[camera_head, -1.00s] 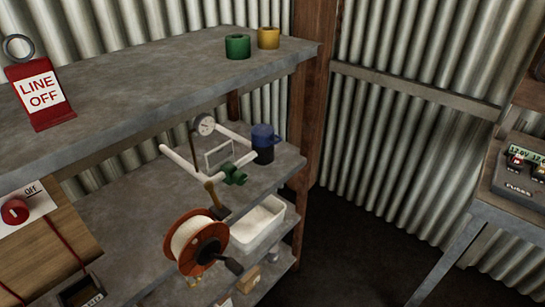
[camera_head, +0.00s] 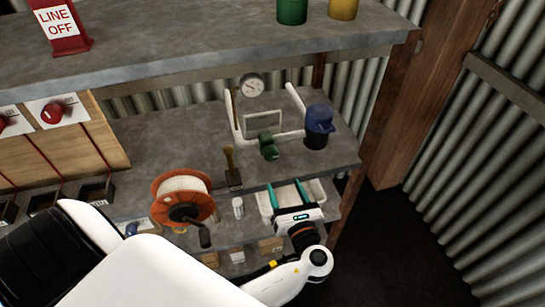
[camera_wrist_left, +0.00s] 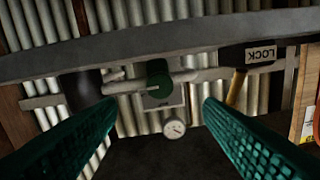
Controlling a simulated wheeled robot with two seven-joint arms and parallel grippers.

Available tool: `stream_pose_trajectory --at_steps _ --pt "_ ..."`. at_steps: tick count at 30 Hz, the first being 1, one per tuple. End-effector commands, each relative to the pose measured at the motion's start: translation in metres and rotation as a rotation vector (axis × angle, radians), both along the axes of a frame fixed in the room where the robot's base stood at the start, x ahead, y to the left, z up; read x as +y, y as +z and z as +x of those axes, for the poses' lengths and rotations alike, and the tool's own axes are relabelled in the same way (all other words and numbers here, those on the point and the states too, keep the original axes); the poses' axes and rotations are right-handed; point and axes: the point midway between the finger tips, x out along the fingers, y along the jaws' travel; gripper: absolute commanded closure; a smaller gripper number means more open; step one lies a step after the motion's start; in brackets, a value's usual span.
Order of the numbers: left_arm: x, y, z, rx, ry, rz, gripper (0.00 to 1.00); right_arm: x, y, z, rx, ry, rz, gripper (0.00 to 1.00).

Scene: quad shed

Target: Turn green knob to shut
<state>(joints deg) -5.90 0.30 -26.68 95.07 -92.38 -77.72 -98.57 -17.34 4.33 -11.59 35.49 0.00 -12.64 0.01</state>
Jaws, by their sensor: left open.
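The green knob (camera_head: 268,147) sits on a white pipe on the middle grey shelf, in front of a round gauge (camera_head: 251,86). In the left wrist view the knob (camera_wrist_left: 157,80) appears upside down, near the middle and between the finger lines, with the gauge (camera_wrist_left: 174,129) below it. My left gripper (camera_head: 287,190) is open, with teal fingers pointing toward the shelf. It is below and slightly right of the knob in the head view, apart from it. The fingers (camera_wrist_left: 160,106) frame the knob in the wrist view with nothing between them. My right gripper is not seen.
A blue-topped dark canister (camera_head: 317,126) stands right of the knob. A brass-handled tool (camera_head: 231,168) stands left, and its LOCK label (camera_wrist_left: 262,54) shows in the wrist view. An orange reel (camera_head: 160,190) is further left.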

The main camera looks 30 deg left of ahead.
Motion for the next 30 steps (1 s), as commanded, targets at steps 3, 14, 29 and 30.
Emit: stream_pose_trajectory --at_steps 3,14,29,30 --pt "0.012 0.003 0.009 -0.002 0.003 0.009 0.39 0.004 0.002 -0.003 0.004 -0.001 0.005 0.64" --pt "0.067 0.002 0.054 -0.001 0.001 0.006 0.39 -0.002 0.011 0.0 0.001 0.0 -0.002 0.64" --pt "0.091 0.0 0.073 0.001 0.0 0.002 0.39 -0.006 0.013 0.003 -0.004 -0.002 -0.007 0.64" --pt "0.091 0.0 0.073 0.001 0.0 0.002 0.39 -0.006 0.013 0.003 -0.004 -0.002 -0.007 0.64"
